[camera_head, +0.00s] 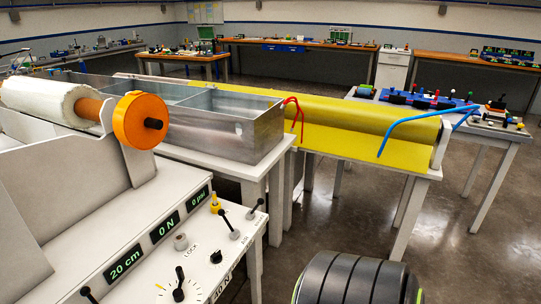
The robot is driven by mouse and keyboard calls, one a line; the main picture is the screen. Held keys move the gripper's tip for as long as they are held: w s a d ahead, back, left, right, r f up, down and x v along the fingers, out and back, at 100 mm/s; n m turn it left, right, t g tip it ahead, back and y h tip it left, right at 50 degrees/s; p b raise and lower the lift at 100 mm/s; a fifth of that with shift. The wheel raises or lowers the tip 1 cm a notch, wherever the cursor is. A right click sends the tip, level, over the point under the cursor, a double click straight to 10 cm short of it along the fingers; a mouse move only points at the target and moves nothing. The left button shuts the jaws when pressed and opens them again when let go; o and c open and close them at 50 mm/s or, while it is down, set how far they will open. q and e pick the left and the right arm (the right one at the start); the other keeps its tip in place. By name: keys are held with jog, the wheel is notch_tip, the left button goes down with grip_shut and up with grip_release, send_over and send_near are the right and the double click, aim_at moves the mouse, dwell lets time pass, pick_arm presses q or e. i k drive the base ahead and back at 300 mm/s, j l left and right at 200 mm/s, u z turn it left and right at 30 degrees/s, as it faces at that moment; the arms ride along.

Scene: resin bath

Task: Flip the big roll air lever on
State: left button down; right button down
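A white control panel (150,270) slopes across the lower left, below the big roll (40,98) with its orange end disc (137,121). Several small levers stand on it. One black-tipped lever (229,225) leans left, and another (255,208) leans right near the far edge. A yellow-based lever or knob (215,204) is beside them. A black knob (88,294) shows at the lower left. I cannot read which one is the big roll air lever. The displays read 20 cm, 0 N and 0 psi (198,203). Neither gripper is in view.
A metal bath (215,128) on a white table is behind the panel. A yellow sheet and roll (345,125) with red and blue bent handles (405,125) is to its right. Benches with tools line the back walls. Grey floor (480,250) is open at the right.

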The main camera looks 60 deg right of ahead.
aim_at(221, 212)
jog(key=z, duration=1.65)
jog(key=i+l, duration=0.2)
jog(key=l+z, duration=0.05)
jog(key=l, duration=0.05)
